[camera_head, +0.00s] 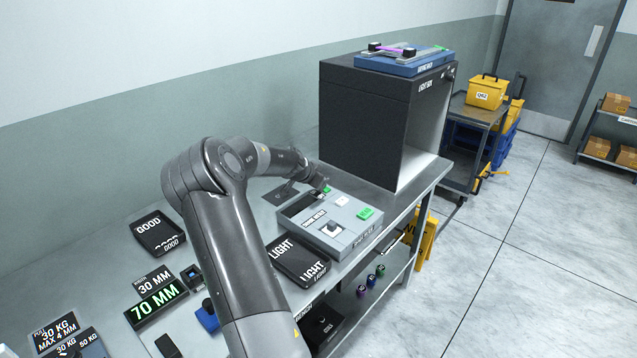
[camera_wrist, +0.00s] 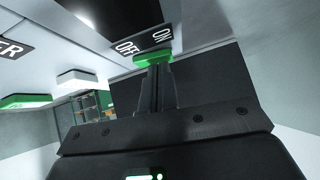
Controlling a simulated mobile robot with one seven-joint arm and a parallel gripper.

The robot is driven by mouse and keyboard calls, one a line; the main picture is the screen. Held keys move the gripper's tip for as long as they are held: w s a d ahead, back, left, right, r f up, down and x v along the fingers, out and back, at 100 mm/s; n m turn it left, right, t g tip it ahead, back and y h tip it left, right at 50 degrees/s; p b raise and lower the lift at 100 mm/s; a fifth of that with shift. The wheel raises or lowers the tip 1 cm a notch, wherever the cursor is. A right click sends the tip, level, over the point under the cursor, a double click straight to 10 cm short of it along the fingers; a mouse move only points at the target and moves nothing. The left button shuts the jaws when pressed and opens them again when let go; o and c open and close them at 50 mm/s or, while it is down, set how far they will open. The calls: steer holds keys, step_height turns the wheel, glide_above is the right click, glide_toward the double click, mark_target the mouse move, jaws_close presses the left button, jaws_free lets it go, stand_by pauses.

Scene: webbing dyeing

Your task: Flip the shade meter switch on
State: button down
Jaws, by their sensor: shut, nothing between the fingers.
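The shade meter (camera_head: 352,241) is a light grey box on the workbench, in front of the black light box. Its green switch (camera_wrist: 153,58) shows in the wrist view beside a black label (camera_wrist: 143,43) reading OFF and ON. My gripper (camera_wrist: 155,70) is shut and empty, with its fingertips at the green switch, touching it or very close. In the head view my gripper (camera_head: 321,185) is over the far end of the meter and partly covers the switch. I cannot tell which way the switch is set.
The meter also has a white button (camera_head: 341,200) and a green button (camera_head: 365,213). The tall light box (camera_head: 365,125) stands close behind it. The black LIGHT tray (camera_head: 300,262) lies in front. Open floor (camera_head: 510,260) is to the right of the bench.

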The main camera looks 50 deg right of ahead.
steer(key=shift+s, duration=0.5)
steer(key=shift+r, duration=0.3)
steer(key=r, duration=0.4)
steer(key=shift+s+a+r, duration=0.1)
steer(key=shift+s+a, duration=0.15)
steer(key=shift+a, duration=0.1)
steer(key=v, duration=0.9)
steer(key=shift+s, duration=0.25)
steer(key=shift+w, duration=0.75)
